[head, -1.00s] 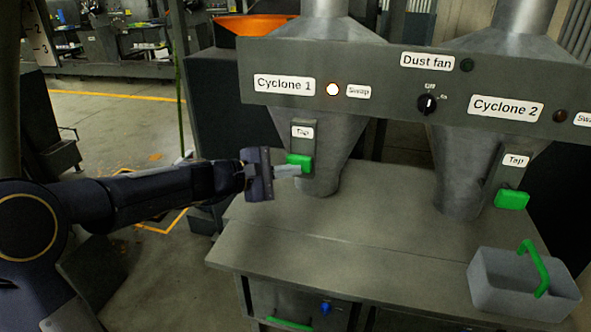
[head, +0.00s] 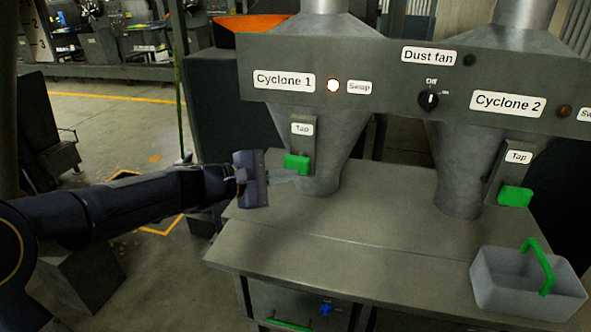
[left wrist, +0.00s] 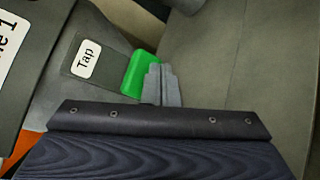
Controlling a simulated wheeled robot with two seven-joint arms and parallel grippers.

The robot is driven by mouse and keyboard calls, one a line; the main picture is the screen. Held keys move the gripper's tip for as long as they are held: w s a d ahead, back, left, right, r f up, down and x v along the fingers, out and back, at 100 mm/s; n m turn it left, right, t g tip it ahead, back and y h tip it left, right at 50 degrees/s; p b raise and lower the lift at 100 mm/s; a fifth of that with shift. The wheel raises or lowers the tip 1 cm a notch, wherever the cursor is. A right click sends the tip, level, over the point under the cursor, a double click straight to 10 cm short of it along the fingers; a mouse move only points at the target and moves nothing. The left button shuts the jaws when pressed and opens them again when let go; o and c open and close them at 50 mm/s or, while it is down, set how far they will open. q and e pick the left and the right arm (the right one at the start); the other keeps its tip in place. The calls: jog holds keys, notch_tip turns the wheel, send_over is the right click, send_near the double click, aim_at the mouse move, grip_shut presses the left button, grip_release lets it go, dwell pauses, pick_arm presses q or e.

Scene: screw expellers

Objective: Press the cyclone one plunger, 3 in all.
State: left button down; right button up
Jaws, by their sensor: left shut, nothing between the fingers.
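The cyclone 1 plunger is a green block (head: 297,164) under the "Tap" label on the grey cyclone 1 cone (head: 335,150). It also shows in the left wrist view (left wrist: 136,76). My left gripper (head: 290,177) is shut and empty, its fingers just below and beside the green block. In the left wrist view the fingertips (left wrist: 161,72) are beside the block's right edge; I cannot tell whether they touch it. The cyclone 1 lamp (head: 333,86) is lit. My right gripper is not in view.
Cyclone 2 has its own green plunger (head: 515,196). A grey bin with a green handle (head: 527,283) stands at the bench's right front. The panel with the dust fan knob (head: 428,100) overhangs the bench. The bench top (head: 370,235) is clear in the middle.

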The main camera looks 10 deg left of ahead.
pick_arm(q)
jog(key=shift+s, duration=0.1)
jog(key=s+b, duration=0.1)
jog(key=s, duration=0.4)
dwell(0.5)
dwell(2.3)
jog(key=s+m+y+p, duration=0.1)
jog(key=p, duration=0.2)
jog(key=s+m+g+y+p, duration=0.1)
jog(key=p, duration=0.3)
jog(key=s+m+y+p, duration=0.1)
jog(key=y+p, duration=0.1)
jog(key=p, duration=0.1)
jog(key=shift+s+r, duration=0.25)
jog(key=shift+s, duration=0.15)
